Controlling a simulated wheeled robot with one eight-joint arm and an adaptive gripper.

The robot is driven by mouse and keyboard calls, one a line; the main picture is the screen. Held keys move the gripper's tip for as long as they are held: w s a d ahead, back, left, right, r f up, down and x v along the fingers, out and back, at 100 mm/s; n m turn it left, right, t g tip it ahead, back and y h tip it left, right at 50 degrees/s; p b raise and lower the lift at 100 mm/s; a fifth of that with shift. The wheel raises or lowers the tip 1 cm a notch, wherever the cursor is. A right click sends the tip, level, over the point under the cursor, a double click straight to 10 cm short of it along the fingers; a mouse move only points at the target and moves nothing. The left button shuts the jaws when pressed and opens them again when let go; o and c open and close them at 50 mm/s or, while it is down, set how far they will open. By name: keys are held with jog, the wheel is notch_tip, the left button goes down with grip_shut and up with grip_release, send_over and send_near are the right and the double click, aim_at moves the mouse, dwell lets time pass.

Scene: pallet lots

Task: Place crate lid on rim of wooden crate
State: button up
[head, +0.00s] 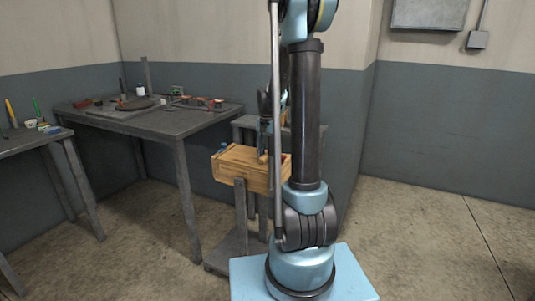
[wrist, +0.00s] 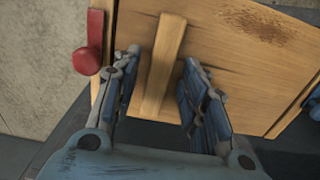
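The wooden crate (head: 238,178) stands on a grey stand in the middle of the head view, partly hidden behind my arm. A flat wooden panel, seemingly the crate lid (wrist: 235,45), fills much of the wrist view and has a raised wooden bar (wrist: 164,65) across it. In the head view the panel (head: 236,153) lies at the crate's top; I cannot tell how it sits on the rim. My gripper (wrist: 162,60) is open, with one finger on each side of the bar and gaps visible. In the head view my gripper (head: 264,145) is just above the panel.
A red part (wrist: 88,58) stands beside the panel's left edge in the wrist view. A small blue object (head: 222,147) is by the crate. A grey table (head: 165,123) with several items stands left, another table (head: 30,142) further left. The floor at right is clear.

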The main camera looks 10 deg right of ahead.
notch_tip(320, 180, up, 13)
dwell(0.7)
jog(key=shift+r, duration=0.1)
